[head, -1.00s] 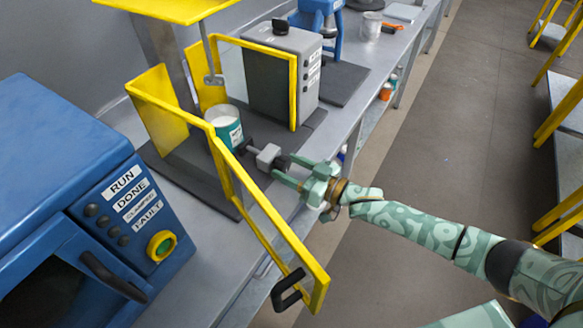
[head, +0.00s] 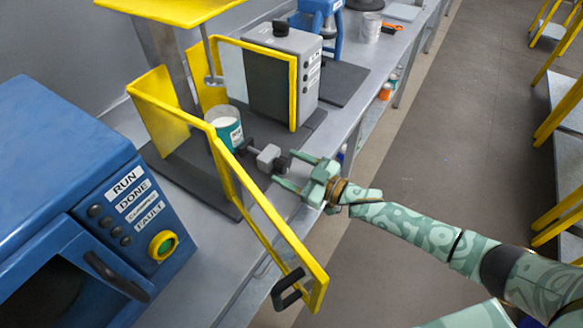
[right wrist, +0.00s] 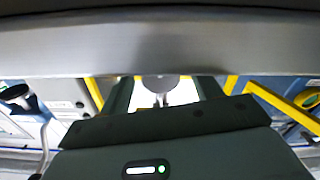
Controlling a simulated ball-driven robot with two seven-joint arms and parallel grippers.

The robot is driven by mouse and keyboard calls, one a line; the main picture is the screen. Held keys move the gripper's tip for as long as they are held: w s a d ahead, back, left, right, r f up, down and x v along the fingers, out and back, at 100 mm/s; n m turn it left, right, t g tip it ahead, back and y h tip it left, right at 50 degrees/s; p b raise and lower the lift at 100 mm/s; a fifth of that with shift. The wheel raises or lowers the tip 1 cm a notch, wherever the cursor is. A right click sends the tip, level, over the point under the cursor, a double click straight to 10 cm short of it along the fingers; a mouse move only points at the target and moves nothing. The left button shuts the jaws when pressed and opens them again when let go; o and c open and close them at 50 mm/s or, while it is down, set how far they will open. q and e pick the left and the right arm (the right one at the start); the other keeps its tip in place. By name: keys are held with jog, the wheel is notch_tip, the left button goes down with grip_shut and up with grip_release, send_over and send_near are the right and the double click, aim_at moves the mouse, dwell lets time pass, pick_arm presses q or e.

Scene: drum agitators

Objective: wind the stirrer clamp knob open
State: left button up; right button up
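The stirrer's shaft and disc (head: 213,78) hang below a yellow top (head: 175,8). My left gripper is not in view.
A teal-labelled cup (head: 226,127) with white contents stands behind the open yellow guard door (head: 250,195), which juts over the bench edge. A blue machine (head: 60,160) fills the left. A grey box unit (head: 284,75) stands behind.

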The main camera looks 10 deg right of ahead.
dwell(0.3)
jog(key=p+v, duration=0.1)
jog(key=v, duration=1.5)
jog(key=shift+p, duration=0.3)
jog(key=shift+s+d, duration=0.1)
jog(key=shift+s, duration=0.05)
